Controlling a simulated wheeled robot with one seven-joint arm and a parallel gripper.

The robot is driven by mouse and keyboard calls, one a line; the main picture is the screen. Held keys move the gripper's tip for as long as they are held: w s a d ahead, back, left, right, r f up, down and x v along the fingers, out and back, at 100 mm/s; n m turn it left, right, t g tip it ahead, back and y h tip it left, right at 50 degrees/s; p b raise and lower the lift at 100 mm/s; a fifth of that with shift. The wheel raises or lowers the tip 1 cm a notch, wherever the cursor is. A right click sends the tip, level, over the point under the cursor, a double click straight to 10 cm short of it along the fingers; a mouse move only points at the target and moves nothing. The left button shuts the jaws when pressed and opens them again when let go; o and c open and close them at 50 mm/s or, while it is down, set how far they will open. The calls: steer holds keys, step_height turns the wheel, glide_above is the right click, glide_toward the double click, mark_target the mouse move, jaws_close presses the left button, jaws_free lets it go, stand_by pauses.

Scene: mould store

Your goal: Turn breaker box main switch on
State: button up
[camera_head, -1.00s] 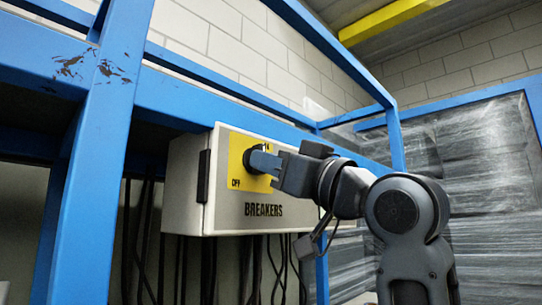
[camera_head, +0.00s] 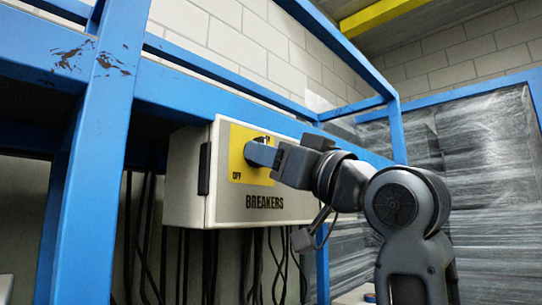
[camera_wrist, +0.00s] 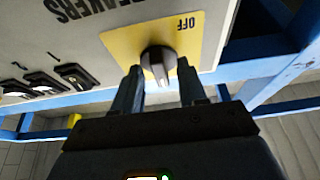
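The grey breaker box (camera_head: 190,185) marked BREAKERS hangs on the blue frame. Its front has a yellow plate (camera_head: 238,164) with OFF at lower left; the upper marking is mostly covered by my gripper. The main switch is a dark rotary knob (camera_wrist: 158,62) on this plate, partly showing in the head view (camera_head: 262,141). My gripper (camera_head: 263,154) reaches the plate from the right. In the wrist view, its two fingers (camera_wrist: 160,74) stand apart on either side of the knob, with visible gaps; I see no firm contact.
Several small breaker switches (camera_wrist: 45,82) sit on the box face beside the lettering. Blue beams (camera_head: 93,140) surround the box, and dark cables (camera_head: 150,240) hang below it. Wrapped stacks (camera_head: 480,150) stand at the right.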

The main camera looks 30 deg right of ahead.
steer(key=b+v, duration=0.1)
steer(key=v, duration=0.6)
steer(key=shift+s+f+b, duration=0.15)
steer(key=shift+s+b, duration=0.25)
steer(key=shift+d+f, duration=0.1)
steer(key=shift+d, duration=0.05)
